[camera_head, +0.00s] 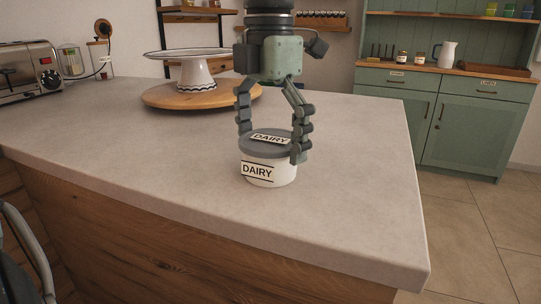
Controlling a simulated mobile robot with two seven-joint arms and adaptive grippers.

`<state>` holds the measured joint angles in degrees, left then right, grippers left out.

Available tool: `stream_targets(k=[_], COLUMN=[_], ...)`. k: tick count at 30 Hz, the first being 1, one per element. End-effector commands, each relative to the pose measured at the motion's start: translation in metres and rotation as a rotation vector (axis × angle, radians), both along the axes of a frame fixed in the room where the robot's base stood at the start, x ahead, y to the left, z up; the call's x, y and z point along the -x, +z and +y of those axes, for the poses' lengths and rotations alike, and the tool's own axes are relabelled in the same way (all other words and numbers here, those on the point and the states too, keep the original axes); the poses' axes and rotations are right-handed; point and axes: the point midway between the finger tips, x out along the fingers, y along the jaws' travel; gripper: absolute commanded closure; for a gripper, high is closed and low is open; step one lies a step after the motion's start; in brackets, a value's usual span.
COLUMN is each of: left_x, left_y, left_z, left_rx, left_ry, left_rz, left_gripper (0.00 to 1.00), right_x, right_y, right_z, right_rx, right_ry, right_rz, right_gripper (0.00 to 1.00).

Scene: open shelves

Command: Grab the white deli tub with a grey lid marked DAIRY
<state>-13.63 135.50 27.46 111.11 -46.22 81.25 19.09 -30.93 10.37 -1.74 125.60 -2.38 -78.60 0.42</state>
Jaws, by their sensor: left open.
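The white deli tub (283,173) stands upright on the counter, with a grey lid and DAIRY labels on its front and its lid. My left gripper (272,140) comes down from above, pointing downward over the tub. Its fingers are spread, one at the left rear of the lid and one at the right side of the lid. I cannot tell whether either finger touches the tub. My right gripper is not in view.
The stone counter (160,160) is clear in front of and beside the tub. Behind it, a white cake stand (196,73) is on a round wooden board (160,97). A toaster (28,70) is at the far left. A green cabinet (480,125) stands at the back right.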

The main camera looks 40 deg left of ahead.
Motion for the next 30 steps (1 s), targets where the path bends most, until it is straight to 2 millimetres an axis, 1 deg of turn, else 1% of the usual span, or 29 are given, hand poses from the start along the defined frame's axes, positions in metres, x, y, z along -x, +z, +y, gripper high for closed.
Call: stream_targets(k=[5,6,19,26,30], left_x=[-0.0002,-0.0002,-0.0002,-0.0004,-0.0007], left_y=[-0.0006,-0.0006,-0.0004,0.0005,0.006], left_z=[0.0,0.0,0.0,0.0,0.0001], left_rx=[0.0,0.0,0.0,0.001,0.001], left_ry=[0.0,0.0,0.001,0.001,0.002], left_rz=[-0.001,-0.001,-0.001,-0.002,-0.002], left_gripper=[0.0,0.01,0.55,0.56,0.56], right_x=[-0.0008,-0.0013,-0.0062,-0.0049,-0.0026], right_y=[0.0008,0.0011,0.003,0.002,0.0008], right_z=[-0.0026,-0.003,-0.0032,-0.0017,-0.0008], right_rx=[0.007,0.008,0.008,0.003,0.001], right_ry=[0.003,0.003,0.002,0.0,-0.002], right_rz=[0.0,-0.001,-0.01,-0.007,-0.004], right_gripper=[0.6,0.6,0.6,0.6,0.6])
